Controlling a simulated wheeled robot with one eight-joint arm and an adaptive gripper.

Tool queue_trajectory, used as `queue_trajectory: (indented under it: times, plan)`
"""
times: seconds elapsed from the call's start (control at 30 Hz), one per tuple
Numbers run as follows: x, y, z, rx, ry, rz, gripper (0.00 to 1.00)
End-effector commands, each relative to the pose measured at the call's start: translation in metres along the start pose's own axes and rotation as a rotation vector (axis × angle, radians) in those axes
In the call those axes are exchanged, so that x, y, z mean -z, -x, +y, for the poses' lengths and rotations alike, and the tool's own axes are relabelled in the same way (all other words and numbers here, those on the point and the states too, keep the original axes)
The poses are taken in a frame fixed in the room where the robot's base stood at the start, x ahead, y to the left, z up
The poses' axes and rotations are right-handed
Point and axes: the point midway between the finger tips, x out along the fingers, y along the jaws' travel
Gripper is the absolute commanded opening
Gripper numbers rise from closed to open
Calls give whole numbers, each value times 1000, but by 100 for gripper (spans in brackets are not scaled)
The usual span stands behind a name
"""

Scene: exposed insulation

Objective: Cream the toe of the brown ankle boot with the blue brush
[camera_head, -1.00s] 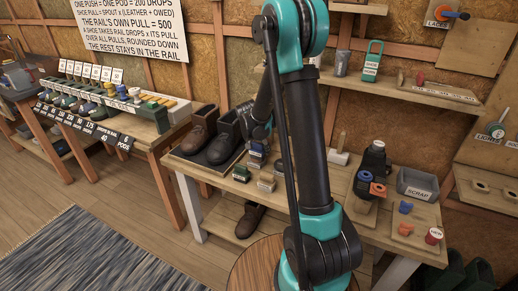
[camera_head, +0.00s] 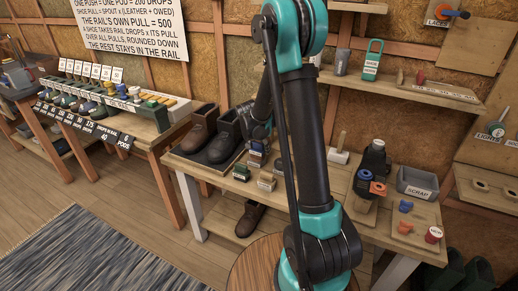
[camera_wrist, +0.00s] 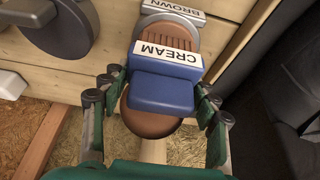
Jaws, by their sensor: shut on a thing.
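The blue brush (camera_wrist: 165,92) carries a white CREAM label and sits between the fingers of my gripper (camera_wrist: 158,108) in the wrist view. My gripper is shut on it. Its brown rounded handle shows below the blue block and brown bristles show above it. A grey dish labelled BROWN (camera_wrist: 172,8) lies just beyond the bristles; I cannot tell whether they touch. In the head view the brown ankle boot (camera_head: 199,127) stands upright on a dark mat, left of my gripper, with a darker boot (camera_head: 225,136) between them. My arm hides part of the bench.
Small labelled blocks (camera_head: 266,182) stand at the bench's front edge. A grey SCRAP bin (camera_head: 416,183), a dark bottle (camera_head: 374,158) and orange and blue pieces stand at the right. A rail table (camera_head: 150,127) with several labelled items is at the left.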

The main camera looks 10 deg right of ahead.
Motion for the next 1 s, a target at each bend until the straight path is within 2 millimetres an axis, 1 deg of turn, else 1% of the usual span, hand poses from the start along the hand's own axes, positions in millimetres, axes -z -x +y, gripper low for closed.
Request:
queue_trajectory:
  times: [0.37,1.0]
  plan:
    - [0,1,0,-1,0,-2,37]
    - [18,43,0,0,0,-1,37]
